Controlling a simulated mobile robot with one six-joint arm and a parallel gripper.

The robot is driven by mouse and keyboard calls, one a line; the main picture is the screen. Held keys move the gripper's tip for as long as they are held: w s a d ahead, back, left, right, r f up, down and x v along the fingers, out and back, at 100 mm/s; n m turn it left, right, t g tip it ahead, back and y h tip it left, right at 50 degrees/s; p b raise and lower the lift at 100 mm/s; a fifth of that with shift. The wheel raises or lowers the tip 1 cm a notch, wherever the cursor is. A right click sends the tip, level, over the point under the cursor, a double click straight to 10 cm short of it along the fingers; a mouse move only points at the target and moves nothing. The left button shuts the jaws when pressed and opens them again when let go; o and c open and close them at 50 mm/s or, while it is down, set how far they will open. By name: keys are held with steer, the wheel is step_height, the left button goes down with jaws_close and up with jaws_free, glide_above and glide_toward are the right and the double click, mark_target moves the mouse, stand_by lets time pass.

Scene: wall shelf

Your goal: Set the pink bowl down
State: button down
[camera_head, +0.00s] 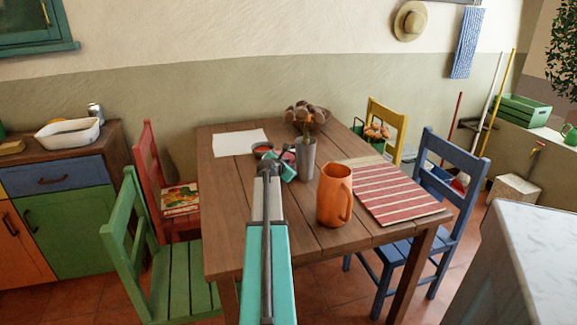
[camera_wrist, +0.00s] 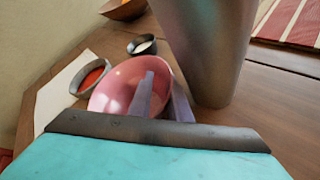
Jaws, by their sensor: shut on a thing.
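The pink bowl (camera_wrist: 112,92) sits between the fingers of my gripper (camera_wrist: 160,98) in the wrist view, with its inside facing the camera. My gripper is shut on its near rim, and the fingers hide part of the bowl. In the head view, the bowl (camera_head: 289,156) shows only as a small pink patch by my gripper (camera_head: 276,163), over the far half of the wooden table (camera_head: 234,215). I cannot tell whether the bowl touches the tabletop.
A tall grey metal vase (camera_head: 306,160) stands close on the right of the bowl. Small dishes, one with red contents (camera_wrist: 93,77), lie just beyond. An orange jug (camera_head: 333,195) and a red striped mat (camera_head: 390,190) are at the right. The table's left side is clear.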

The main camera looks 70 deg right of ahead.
steer(key=c, duration=1.9)
jaws_free()
steer(key=shift+p+v, duration=0.3)
steer(key=shift+v, duration=5.75)
